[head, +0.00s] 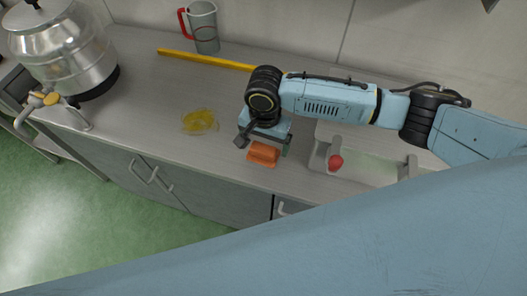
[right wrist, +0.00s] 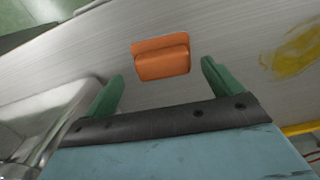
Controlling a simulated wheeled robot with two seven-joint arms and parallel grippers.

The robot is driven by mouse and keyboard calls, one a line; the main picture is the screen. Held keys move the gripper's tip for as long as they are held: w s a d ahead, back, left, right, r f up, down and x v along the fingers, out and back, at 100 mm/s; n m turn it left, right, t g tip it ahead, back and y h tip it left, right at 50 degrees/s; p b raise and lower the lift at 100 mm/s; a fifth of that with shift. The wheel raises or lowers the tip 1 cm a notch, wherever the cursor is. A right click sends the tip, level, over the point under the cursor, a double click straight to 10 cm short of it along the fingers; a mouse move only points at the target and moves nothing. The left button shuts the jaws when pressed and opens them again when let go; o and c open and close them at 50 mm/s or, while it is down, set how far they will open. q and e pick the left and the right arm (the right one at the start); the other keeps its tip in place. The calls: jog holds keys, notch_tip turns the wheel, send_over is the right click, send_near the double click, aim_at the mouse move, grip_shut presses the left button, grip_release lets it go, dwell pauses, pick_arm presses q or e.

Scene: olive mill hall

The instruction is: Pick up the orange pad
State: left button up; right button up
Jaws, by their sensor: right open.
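The orange pad (head: 263,154) lies on the grey metal counter near its front edge. In the right wrist view the pad (right wrist: 161,57) is ahead of the fingertips, roughly between their lines and apart from both. My right gripper (head: 264,146) is over the counter, just behind the pad in the head view. Its green fingers are spread and empty in the right wrist view (right wrist: 163,78). My left gripper is not in view.
A yellow bar (head: 205,59), a measuring jug (head: 203,28) and a steel vessel (head: 65,55) stand farther off.

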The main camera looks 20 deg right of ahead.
aim_at(263, 148)
notch_tip(263, 148, down, 4)
jog(key=shift+w+a+r, duration=0.1)
jog(key=shift+a+r, duration=0.05)
jog(key=shift+r, duration=0.1)
jog(key=c, duration=0.8)
notch_tip(263, 148, up, 10)
jog(key=shift+r+p, duration=0.1)
jog(key=shift+p, duration=0.25)
jog(key=shift+c, duration=0.2)
